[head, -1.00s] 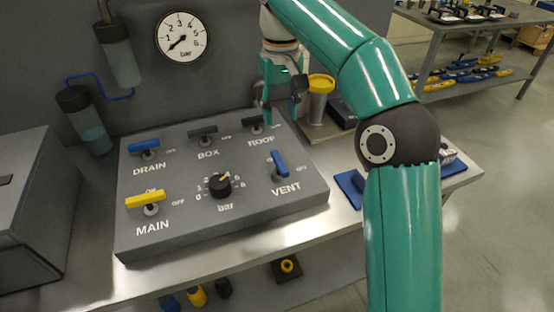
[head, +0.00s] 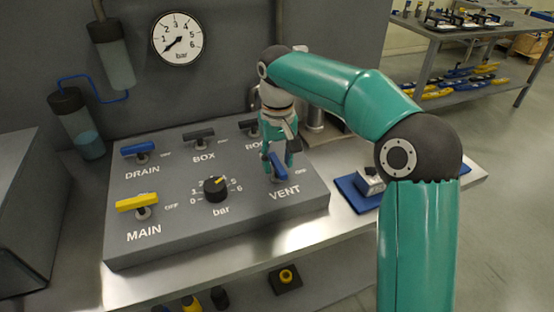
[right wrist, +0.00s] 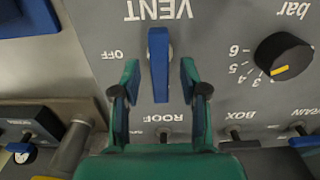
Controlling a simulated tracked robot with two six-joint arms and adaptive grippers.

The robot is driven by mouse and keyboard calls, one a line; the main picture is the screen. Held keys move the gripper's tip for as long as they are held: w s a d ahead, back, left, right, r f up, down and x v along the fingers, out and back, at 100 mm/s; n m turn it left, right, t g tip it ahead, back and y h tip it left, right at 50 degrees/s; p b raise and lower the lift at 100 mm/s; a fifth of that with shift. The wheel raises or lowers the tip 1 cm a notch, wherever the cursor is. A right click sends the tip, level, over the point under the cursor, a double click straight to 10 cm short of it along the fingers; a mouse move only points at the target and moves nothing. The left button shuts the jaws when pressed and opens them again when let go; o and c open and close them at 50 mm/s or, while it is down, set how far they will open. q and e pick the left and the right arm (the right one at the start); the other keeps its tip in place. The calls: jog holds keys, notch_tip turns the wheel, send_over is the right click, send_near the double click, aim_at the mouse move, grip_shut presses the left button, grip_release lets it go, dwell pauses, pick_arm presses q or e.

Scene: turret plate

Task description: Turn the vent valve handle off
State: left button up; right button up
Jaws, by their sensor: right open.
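The blue vent valve handle (head: 279,168) stands on the sloped grey panel (head: 235,232) above the word VENT. In the right wrist view the handle (right wrist: 158,65) is a straight blue bar pointing along the line from VENT towards ROOF, across from the OFF label at its side. My right gripper (head: 280,163) is over the handle, pointing down. In the right wrist view my gripper (right wrist: 160,84) is open, with one finger on each side of the bar and gaps between. My left gripper is not in view.
Around it are the blue drain handle (head: 138,148), grey box handle (head: 199,134), yellow main handle (head: 137,203), a partly hidden roof handle (head: 249,125) and a black bar knob (head: 215,189). A gauge (head: 177,39) hangs behind. A blue mat (head: 352,191) lies at right.

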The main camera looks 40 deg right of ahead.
jog(key=shift+a, duration=0.1)
grip_shut()
jog(key=shift+r+m, duration=0.1)
jog(key=shift+m, duration=0.3)
jog(key=m+p, duration=0.2)
jog(key=m, duration=0.1)
jog(key=m+p, duration=0.1)
jog(key=m, duration=0.3)
jog(key=shift+m, duration=0.4)
jog(key=m, duration=0.4)
jog(key=shift+m+p, duration=0.3)
jog(key=shift+p, duration=0.05)
jog(key=m, duration=0.4)
jog(key=shift+w+m, duration=0.1)
jog(key=shift+m, duration=0.3)
